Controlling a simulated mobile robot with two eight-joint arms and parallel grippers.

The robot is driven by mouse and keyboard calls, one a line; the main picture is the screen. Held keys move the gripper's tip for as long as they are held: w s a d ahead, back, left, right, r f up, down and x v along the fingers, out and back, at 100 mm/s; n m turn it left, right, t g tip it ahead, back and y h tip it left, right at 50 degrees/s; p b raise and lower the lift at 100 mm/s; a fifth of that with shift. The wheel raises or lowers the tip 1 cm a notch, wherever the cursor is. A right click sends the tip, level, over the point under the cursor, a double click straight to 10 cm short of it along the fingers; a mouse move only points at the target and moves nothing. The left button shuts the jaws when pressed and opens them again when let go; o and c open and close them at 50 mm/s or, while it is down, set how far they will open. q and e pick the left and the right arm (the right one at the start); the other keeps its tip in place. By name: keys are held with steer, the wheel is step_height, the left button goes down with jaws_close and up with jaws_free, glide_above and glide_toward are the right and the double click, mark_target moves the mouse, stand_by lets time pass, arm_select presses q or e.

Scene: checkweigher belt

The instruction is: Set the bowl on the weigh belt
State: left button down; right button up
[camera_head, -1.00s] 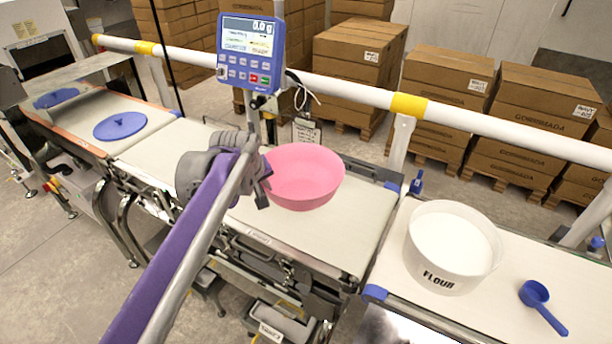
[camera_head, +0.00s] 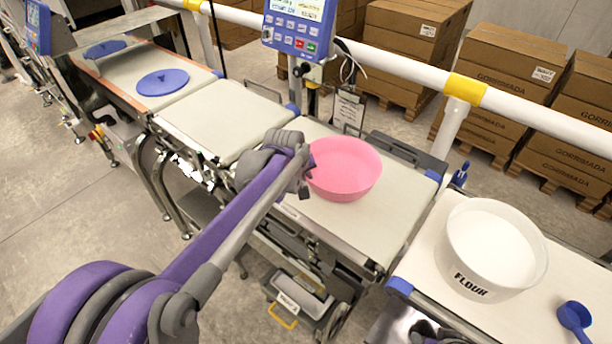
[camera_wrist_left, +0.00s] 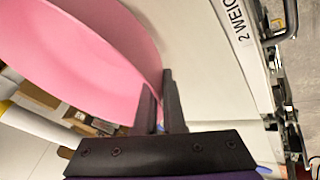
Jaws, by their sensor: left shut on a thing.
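The pink bowl (camera_head: 343,170) is upright over the weigh belt (camera_head: 330,222), the middle belt section under the blue display. I cannot tell for sure whether its base touches the belt. My left gripper (camera_head: 303,180) is at the bowl's left side, shut on its rim. In the left wrist view the bowl (camera_wrist_left: 75,55) fills the upper left, and its wall runs between the fingers of my left gripper (camera_wrist_left: 160,108). The far side of the bowl's base is hidden. My right gripper is not in view.
A white flour tub (camera_head: 490,250) and a blue scoop (camera_head: 574,316) stand on the right belt. A blue disc (camera_head: 162,82) lies on the left belt. The blue display (camera_head: 298,24) stands behind the weigh belt, before a white rail (camera_head: 400,66). Belt around the bowl is clear.

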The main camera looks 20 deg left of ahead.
arm_select(q)
steer(key=shift+f, duration=0.2)
steer(key=c, duration=1)
jaws_free()
steer(key=d+p+v, duration=0.1)
steer(key=v, duration=1.1)
steer(key=s+f+m, duration=0.3)
steer(key=s+f, duration=0.4)
steer(key=s, duration=0.5)
steer(key=s+f+m, duration=0.4)
steer(key=s+f, duration=0.3)
steer(key=s, duration=0.6)
steer(key=shift+s+a+f+g+y, duration=0.2)
steer(key=shift+s+a+g+y, duration=0.1)
steer(key=shift+g, duration=0.1)
steer(key=shift+w, duration=0.1)
